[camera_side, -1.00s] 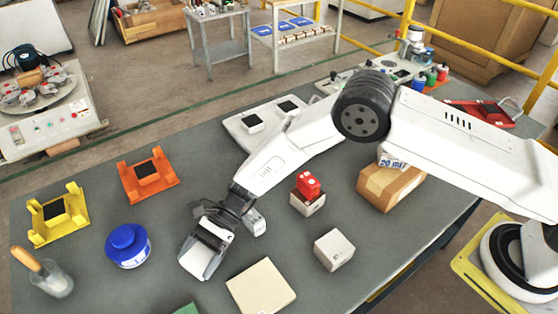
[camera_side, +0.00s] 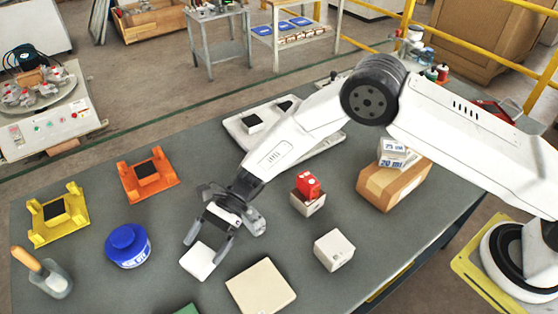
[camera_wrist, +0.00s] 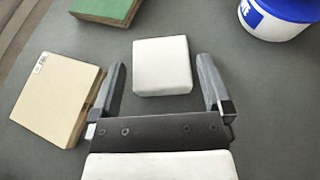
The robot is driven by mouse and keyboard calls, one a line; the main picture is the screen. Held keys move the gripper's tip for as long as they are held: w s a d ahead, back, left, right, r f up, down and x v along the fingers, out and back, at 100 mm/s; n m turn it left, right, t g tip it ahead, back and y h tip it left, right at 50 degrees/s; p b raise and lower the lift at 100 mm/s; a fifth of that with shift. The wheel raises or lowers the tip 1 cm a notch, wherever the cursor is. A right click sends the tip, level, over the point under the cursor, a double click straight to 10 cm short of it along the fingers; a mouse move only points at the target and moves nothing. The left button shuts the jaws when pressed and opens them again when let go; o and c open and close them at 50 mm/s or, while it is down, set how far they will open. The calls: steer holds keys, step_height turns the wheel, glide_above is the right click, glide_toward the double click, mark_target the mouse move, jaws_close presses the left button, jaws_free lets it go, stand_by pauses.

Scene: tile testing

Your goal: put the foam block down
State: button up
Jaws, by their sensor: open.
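The white foam block (camera_side: 201,260) lies flat on the grey table, between the blue tub and the beige tile. In the wrist view the foam block (camera_wrist: 162,66) sits ahead of and between the fingers, with grey table showing on both sides of it. My gripper (camera_side: 208,243) is open just above and behind the block, its two dark fingers spread apart. In the wrist view my gripper (camera_wrist: 163,85) shows clear gaps to the block on each side.
The blue tub (camera_side: 128,246) stands left of the block. The beige tile (camera_side: 261,288) lies to its right, with a green-topped piece (camera_wrist: 106,10) nearby. A white box (camera_side: 334,249) and a small box with a red item (camera_side: 308,186) stand farther right. Yellow (camera_side: 58,213) and orange (camera_side: 148,174) holders are at left.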

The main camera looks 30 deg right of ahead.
mark_target(207, 248)
steer(key=shift+a+r, duration=0.1)
steer(key=shift+r, duration=3.1)
steer(key=d+n+h, duration=0.1)
steer(key=d, duration=0.2)
steer(key=d+r+n+t+h, duration=0.1)
steer(key=d, duration=0.3)
steer(key=d+h, duration=0.1)
steer(key=d, duration=0.2)
steer(key=shift+s+d+r+n+h, duration=0.25)
steer(key=shift+s+n+h, duration=0.05)
steer(key=shift+s+n, duration=0.1)
steer(key=s+d+r+n+t+h, duration=0.1)
steer(key=s+d+n+t+h, duration=0.1)
steer(key=d, duration=0.7)
steer(key=s+d+r+n+t+h, duration=0.2)
steer(key=s+d+n+h, duration=0.2)
steer(key=d, duration=0.6)
steer(key=s+d+r+n+t+h, duration=0.1)
steer(key=s+d+n, duration=0.3)
steer(key=d, duration=0.5)
steer(key=shift+s+d+r+n+t+h, duration=0.2)
steer(key=shift+s+r+n+t+h, duration=0.3)
steer(key=shift+t+h, duration=0.35)
